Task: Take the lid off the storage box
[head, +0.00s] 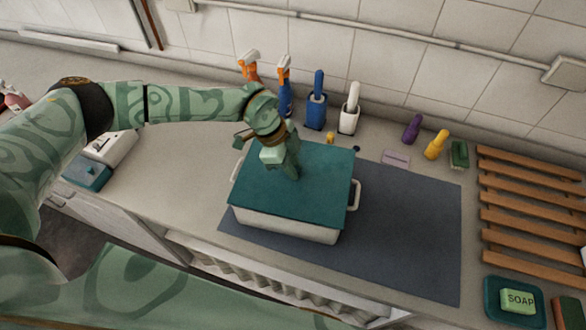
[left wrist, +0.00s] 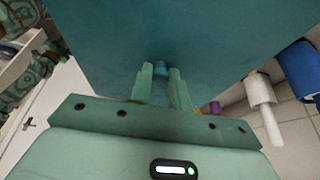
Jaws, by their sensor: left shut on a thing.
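The storage box (head: 284,225) is white with a side handle at each end and stands on a dark grey mat. Its flat teal lid (head: 325,190) covers the top, and in the left wrist view the lid (left wrist: 190,30) fills the upper middle. I cannot tell whether the lid is seated or slightly raised. My left gripper (head: 293,174) is over the lid's middle, shut on its small teal knob (left wrist: 161,68), which shows between the fingertips (left wrist: 161,72) in the left wrist view. The knob is hidden in the head view. My right gripper is not in view.
Spray bottles (head: 286,98), a blue brush holder (head: 316,112) and a white one (head: 349,118) stand behind the box along the tiled wall. A wooden rack (head: 530,215) and a soap dish (head: 495,300) are at right. The mat (head: 410,230) is clear right of the box.

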